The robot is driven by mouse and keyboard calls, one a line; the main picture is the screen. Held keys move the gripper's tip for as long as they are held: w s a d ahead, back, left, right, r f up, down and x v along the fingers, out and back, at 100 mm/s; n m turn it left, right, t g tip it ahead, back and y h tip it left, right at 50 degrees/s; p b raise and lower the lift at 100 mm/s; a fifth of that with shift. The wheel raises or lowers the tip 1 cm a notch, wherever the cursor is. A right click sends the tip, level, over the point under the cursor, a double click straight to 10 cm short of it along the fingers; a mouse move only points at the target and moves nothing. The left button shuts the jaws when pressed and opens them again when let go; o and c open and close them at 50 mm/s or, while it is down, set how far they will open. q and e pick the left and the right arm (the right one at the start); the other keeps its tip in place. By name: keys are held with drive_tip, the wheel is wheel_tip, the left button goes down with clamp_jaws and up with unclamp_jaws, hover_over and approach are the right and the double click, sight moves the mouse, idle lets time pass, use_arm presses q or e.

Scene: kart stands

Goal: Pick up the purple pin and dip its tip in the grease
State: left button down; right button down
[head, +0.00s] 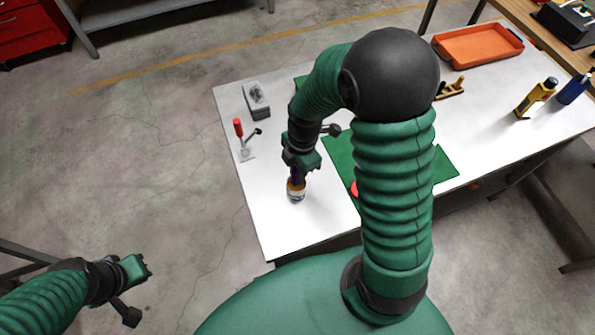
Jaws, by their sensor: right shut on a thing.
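The purple pin (298,176) is in the jaws of my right gripper (298,168) and points down. Only a short dark purple stretch of it shows. The pin's lower end meets the jar's mouth in the picture; I cannot tell how deep the tip is. My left gripper (143,270) hangs over the floor at lower left, away from the table, and its jaws are too small to read.
My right arm hides part of the mat and a red thing (354,188).

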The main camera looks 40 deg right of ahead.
sight(295, 169)
wheel_tip(295, 169, up, 3)
drive_tip(key=shift+d+r+p, duration=0.1)
drive_tip(key=shift+d+p, duration=0.05)
drive_tip(key=shift+p, duration=0.9)
wheel_tip(295, 169, up, 2)
drive_tip(key=shift+r+p, duration=0.2)
drive_tip(key=shift+p, duration=0.85)
drive_tip(key=shift+f, duration=0.1)
drive_tip(key=shift+w+a+f+m+b, duration=0.1)
drive_tip(key=shift+a+m+b, duration=0.1)
drive_tip(key=shift+m, duration=0.35)
drive_tip(key=shift+w+a+f+m+b, duration=0.1)
drive_tip(key=shift+a+m, duration=0.05)
drive_tip(key=shift+m, duration=0.4)
drive_tip(key=w+a+m, duration=0.1)
drive_tip(key=m, duration=0.4)
drive_tip(key=w+a+m+b, duration=0.1)
drive_tip(key=a+m, duration=0.1)
drive_tip(key=m, duration=0.3)
drive_tip(key=w+a+m+t+h+b, duration=0.1)
drive_tip(key=m, duration=0.4)
drive_tip(key=shift+w+a+f, duration=0.1)
drive_tip(key=shift+a+f, duration=0.2)
drive_tip(key=shift+f, duration=0.1)
